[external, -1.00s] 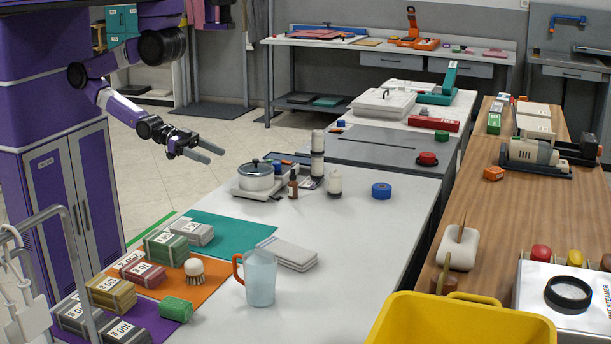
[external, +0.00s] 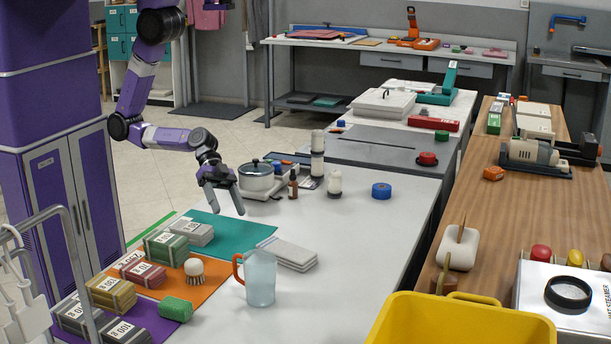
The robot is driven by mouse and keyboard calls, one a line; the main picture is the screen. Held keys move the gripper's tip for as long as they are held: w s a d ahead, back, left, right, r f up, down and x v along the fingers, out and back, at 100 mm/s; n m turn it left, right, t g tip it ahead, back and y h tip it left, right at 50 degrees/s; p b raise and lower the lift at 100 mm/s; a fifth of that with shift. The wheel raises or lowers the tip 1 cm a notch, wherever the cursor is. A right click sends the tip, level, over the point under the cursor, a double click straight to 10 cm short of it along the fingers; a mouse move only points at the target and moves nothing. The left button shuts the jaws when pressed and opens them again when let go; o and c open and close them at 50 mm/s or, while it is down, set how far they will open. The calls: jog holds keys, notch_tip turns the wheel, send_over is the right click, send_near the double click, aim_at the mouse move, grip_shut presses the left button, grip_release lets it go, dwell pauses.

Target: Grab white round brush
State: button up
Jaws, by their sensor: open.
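The white round brush (external: 194,268) stands on the orange mat (external: 208,283) at the front left of the white table. It has a pale round knob on top and a brown bristle part below. My gripper (external: 228,206) is open and empty, with its fingers pointing down over the teal mat (external: 230,228). It is above and behind the brush, a little to its right, and apart from it.
A clear jug with an orange handle (external: 260,278) stands to the right. Grey folded cloths (external: 288,252) lie behind the jug. A pot (external: 257,178) stands behind my gripper.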

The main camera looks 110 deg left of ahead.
aim_at(188, 270)
jog(key=w+d+m+g+h+b, duration=0.1)
jog(key=w+d+m+g, duration=0.1)
jog(key=d+m, duration=0.1)
jog(key=w+d+f+m+g+h+b, duration=0.1)
jog(key=w+d+m+g+h+b, duration=0.1)
jog(key=d, duration=0.4)
jog(key=w+d+f+m+g+h+b, duration=0.1)
jog(key=w+d+m+g, duration=0.1)
jog(key=d+m, duration=0.2)
jog(key=shift+w+d+f+m+g+h+b, duration=0.1)
jog(key=shift+d+m+g+h+b, duration=0.15)
jog(key=shift+m, duration=0.35)
jog(key=d+m+g+b, duration=0.1)
jog(key=d+m, duration=0.1)
jog(key=d, duration=0.1)
jog(key=d+r+m+g+b, duration=0.1)
jog(key=d+m, duration=0.1)
jog(key=d+m+g+h+b, duration=0.1)
jog(key=d+m+g, duration=0.1)
jog(key=d, duration=0.1)
jog(key=shift+w+d+r, duration=0.25)
jog(key=shift+d, duration=0.1)
jog(key=shift+p+x, duration=0.45)
jog(key=shift+x, duration=1.1)
jog(key=shift+p+x, duration=0.5)
jog(key=shift+x, duration=1.75)
jog(key=shift+s+r, duration=0.1)
jog(key=shift+r, duration=0.05)
grip_shut()
